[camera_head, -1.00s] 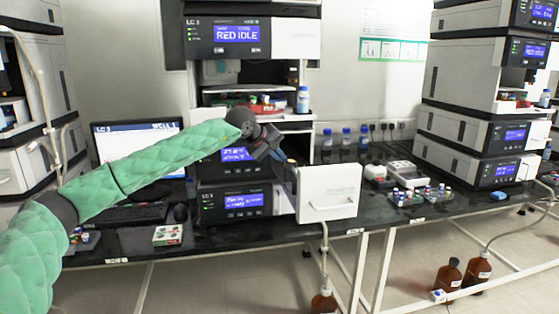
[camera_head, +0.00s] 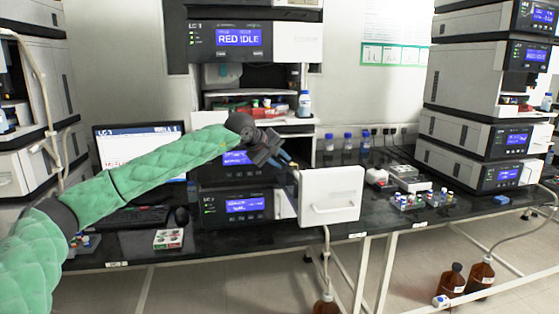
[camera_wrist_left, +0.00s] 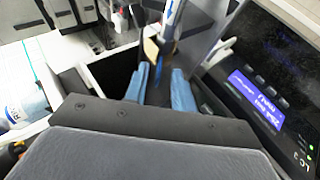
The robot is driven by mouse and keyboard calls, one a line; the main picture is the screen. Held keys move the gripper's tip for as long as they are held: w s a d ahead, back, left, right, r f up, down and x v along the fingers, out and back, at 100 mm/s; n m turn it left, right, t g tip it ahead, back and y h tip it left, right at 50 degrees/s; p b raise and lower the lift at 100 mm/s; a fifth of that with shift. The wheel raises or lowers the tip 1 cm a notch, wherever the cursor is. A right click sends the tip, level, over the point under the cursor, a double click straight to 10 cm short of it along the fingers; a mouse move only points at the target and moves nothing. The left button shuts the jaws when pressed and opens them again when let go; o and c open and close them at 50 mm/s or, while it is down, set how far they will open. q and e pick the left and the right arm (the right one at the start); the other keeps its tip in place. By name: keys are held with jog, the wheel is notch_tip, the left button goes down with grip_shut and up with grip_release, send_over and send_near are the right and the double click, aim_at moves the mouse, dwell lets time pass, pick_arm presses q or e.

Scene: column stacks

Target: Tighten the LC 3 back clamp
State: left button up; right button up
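The LC 3 stack stands in the middle of the head view, with a lower module (camera_head: 233,205) whose white door (camera_head: 330,195) is swung open. The LC 3 front panel (camera_wrist_left: 258,92) is at the right. My right gripper is not in view.
A monitor (camera_head: 135,148) and keyboard (camera_head: 135,217) stand left of the stack. Capped bottles (camera_head: 347,141) line the wall behind. A vial rack (camera_head: 425,200) sits at the right on the black bench. Another instrument stack (camera_head: 480,110) stands farther right.

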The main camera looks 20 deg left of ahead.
pick_arm(q)
jog(key=shift+r, duration=0.1)
jog(key=v, duration=0.7)
jog(key=shift+s+r+b, duration=0.15)
jog(key=shift+s+b, duration=0.1)
jog(key=shift+b, duration=0.1)
jog(key=shift+a, duration=0.1)
